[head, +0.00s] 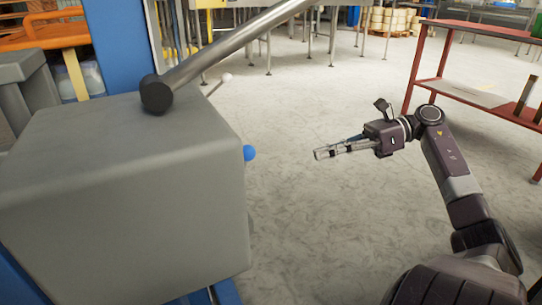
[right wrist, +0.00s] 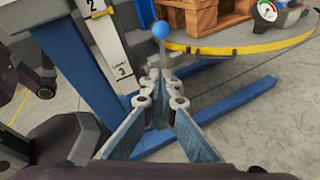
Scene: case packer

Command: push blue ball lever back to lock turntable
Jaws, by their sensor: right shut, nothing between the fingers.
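The blue ball (head: 250,153) of the lever shows at the right edge of a large grey box in the head view. In the right wrist view the blue ball (right wrist: 161,29) sits on top of a short lever, beside the yellow-edged round turntable (right wrist: 245,48). My right gripper (head: 318,154) is shut and empty, to the right of the ball and apart from it in the head view. In the right wrist view its fingertips (right wrist: 158,76) point toward the lever, below the ball. The lever's lower end is partly hidden behind the fingers. My left gripper is not in view.
The grey box (head: 120,190) fills the left, with a thick metal bar (head: 235,40) with a black end above it. A red shelf frame (head: 470,92) stands at the right. Blue base legs (right wrist: 235,105) lie below the turntable. The floor around my right gripper is clear.

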